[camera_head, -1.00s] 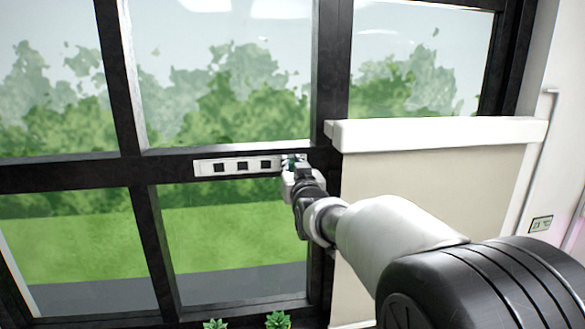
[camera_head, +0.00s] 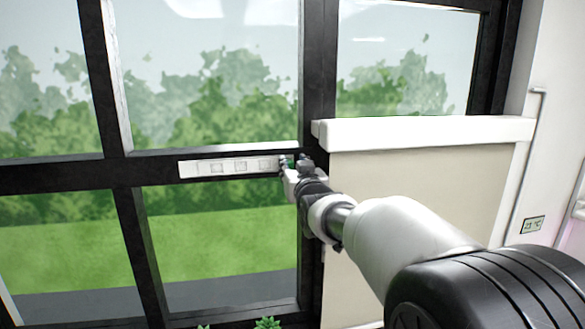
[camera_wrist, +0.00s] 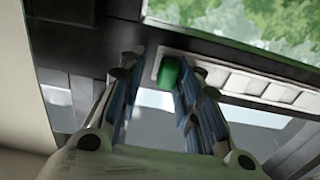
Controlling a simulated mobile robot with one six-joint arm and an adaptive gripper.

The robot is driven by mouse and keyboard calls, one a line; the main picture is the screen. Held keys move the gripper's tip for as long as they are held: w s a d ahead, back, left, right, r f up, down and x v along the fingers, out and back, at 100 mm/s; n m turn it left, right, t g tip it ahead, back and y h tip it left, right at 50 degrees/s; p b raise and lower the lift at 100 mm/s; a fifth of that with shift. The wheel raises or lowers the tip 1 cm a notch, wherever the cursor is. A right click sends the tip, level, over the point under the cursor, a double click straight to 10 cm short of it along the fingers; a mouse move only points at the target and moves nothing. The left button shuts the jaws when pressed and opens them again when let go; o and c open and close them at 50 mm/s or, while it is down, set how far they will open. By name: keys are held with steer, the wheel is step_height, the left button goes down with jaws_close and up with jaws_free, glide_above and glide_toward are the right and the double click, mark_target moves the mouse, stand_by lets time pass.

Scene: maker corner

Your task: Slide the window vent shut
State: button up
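The window vent (camera_head: 200,169) is a white strip with several square slots on the dark crossbar of the window. Its slots now look pale, filled with white. In the wrist view the strip (camera_wrist: 245,83) runs off to the right, its slots also pale. A green knob (camera_wrist: 168,73) sits at the strip's near end. My gripper (camera_wrist: 155,88) is open, with its fingers on either side of the knob. The right finger is close against the knob; a gap shows on the left. In the head view my gripper (camera_head: 288,165) is at the vent's right end and partly hides the knob.
A pale blind or panel (camera_head: 420,195) with a white top rail (camera_head: 420,132) stands right of the vent. Dark window bars (camera_head: 317,70) frame the panes. Green plants (camera_head: 267,322) show at the bottom edge. A small display (camera_head: 533,225) is on the right wall.

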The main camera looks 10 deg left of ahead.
steer(key=shift+a, duration=0.15)
steer(key=shift+s, duration=0.1)
steer(key=v, duration=1.2)
steer(key=s+d+f+m+g+h+b, duration=0.1)
steer(key=s+d+f+h+b, duration=0.1)
steer(key=d+f+b, duration=0.3)
steer(key=s+d+f+m+g+h+b, duration=0.1)
steer(key=s+d+f+b, duration=0.15)
steer(key=d+f, duration=0.3)
steer(key=s+d+f+m+g+h+b, duration=0.1)
steer(key=s+d+f+g+b, duration=0.2)
steer(key=s+f, duration=0.7)
steer(key=s+d+f+m+g+h+b, duration=0.1)
steer(key=s+d+f+g+h+b, duration=0.1)
steer(key=s+d+f+b, duration=0.5)
steer(key=s+d+f+m+g+h+b, duration=0.1)
steer(key=s+d+f+g+b, duration=0.3)
steer(key=s+f, duration=1)
steer(key=shift+s+d+f+g+h+b, duration=0.15)
steer(key=shift+d+h+b, duration=0.1)
steer(key=shift+d, duration=0.4)
steer(key=shift+w+d+f+g+h+b, duration=0.1)
steer(key=shift+d+g+h+b, duration=0.1)
steer(key=shift+d, duration=0.45)
